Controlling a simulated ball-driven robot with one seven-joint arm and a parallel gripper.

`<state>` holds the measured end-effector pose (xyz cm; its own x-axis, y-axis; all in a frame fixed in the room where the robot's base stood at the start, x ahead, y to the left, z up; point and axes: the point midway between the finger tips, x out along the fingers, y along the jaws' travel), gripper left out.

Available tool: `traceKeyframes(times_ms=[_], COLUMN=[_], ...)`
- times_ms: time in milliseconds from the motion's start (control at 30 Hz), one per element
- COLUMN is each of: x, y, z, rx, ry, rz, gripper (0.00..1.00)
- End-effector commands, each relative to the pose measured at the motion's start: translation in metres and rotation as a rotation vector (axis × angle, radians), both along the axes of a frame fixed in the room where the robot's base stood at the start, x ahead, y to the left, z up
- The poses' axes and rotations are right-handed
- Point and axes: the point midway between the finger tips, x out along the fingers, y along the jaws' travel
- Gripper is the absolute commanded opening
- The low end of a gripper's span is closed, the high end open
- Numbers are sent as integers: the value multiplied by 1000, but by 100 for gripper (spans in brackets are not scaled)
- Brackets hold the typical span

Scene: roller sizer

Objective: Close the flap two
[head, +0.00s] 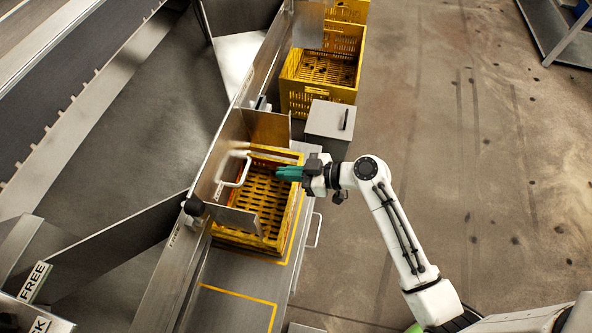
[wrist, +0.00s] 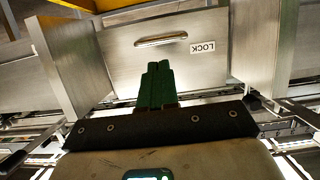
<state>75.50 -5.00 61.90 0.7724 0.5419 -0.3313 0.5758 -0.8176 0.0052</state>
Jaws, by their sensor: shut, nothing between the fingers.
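A grey metal flap (head: 209,166) with a white bar handle (head: 236,169) stands between two side plates on the sizer's edge, beside a yellow crate. No number is readable on it, so I cannot tell if it is flap two. The wrist view shows a metal flap (wrist: 205,74) with a bar handle (wrist: 161,40) and a LOCK label (wrist: 203,47). My gripper (head: 280,173), with green fingers, is over the crate, right of the handle and apart from it. In the wrist view the fingers (wrist: 159,66) are together and empty, in front of the flap.
The yellow crate (head: 231,240) sits on a metal shelf below the flap. Another yellow crate (head: 304,99) and a grey box (head: 327,121) stand farther back. FREE (head: 35,282) and LOCK (head: 46,325) labels show at lower left. Open floor (head: 480,150) lies to the right.

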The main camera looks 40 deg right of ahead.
Motion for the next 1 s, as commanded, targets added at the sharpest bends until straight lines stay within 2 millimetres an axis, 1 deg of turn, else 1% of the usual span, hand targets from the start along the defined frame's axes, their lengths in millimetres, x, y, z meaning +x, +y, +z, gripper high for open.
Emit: traceKeyframes(times_ms=[33,200,300,433,633,1000], x=[9,34,47,59,68,68], y=[7,25,33,42,48,48], z=[-4,-15,-20,-25,-29,-30], rx=[2,2,1,1,1,1], ry=[-1,-1,0,0,-1,-2], rz=[3,3,3,2,1,0], gripper=[0,0,0,0,0,0])
